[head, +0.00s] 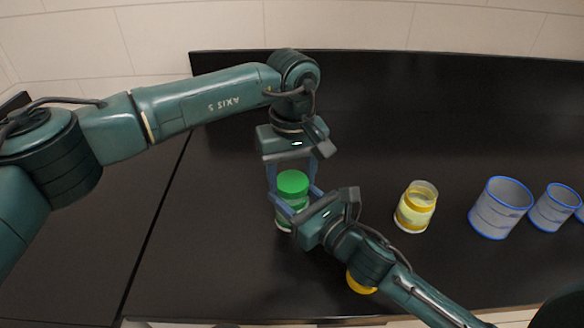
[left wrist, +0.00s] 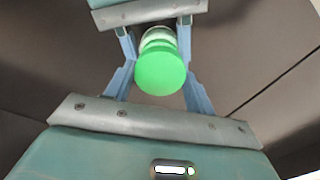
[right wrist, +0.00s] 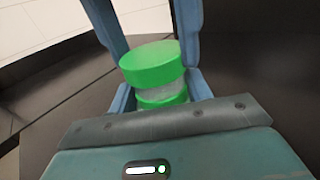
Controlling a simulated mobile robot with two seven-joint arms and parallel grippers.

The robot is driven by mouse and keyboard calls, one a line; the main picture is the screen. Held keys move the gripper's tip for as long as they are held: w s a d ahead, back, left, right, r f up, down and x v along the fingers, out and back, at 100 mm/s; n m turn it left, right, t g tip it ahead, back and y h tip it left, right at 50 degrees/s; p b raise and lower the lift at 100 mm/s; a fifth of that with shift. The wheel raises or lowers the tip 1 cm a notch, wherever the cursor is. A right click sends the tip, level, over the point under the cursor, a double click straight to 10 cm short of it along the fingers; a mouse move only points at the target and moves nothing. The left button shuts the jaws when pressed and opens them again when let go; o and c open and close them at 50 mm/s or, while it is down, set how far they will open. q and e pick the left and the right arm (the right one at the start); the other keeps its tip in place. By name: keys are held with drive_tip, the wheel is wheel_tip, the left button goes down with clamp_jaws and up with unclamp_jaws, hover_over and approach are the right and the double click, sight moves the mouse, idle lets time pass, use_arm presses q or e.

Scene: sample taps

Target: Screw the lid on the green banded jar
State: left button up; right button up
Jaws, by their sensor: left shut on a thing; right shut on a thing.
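The green banded jar (head: 283,223) stands upright on the black worktop; its glass and green band also show in the right wrist view (right wrist: 163,97). The green lid (head: 293,182) sits level on top of the jar and also shows in the left wrist view (left wrist: 160,71) and the right wrist view (right wrist: 152,64). My left gripper (head: 292,178) comes from above and behind, its blue fingers shut on the lid's two sides. My right gripper (head: 296,205) comes from the front right, low down, shut on the jar's body. It hides part of the jar.
A yellow banded jar (head: 415,208) stands to the right, without a lid on it. A yellow lid (head: 361,284) lies in front, partly hidden by my right arm. The worktop left of the jar is clear.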

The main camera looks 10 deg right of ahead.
use_arm(q)
drive_tip(key=shift+f, duration=0.75)
idle(0.4)
drive_tip(key=shift+s+f, duration=0.1)
drive_tip(key=shift+f, duration=0.2)
drive_tip(key=shift+c, duration=1.3)
drive_tip(key=shift+r, duration=0.15)
drive_tip(key=shift+r, duration=0.1)
drive_tip(key=shift+s+a+f, duration=0.1)
drive_tip(key=shift+f, duration=0.45)
idle(0.8)
drive_tip(key=shift+r, duration=0.4)
idle(1.0)
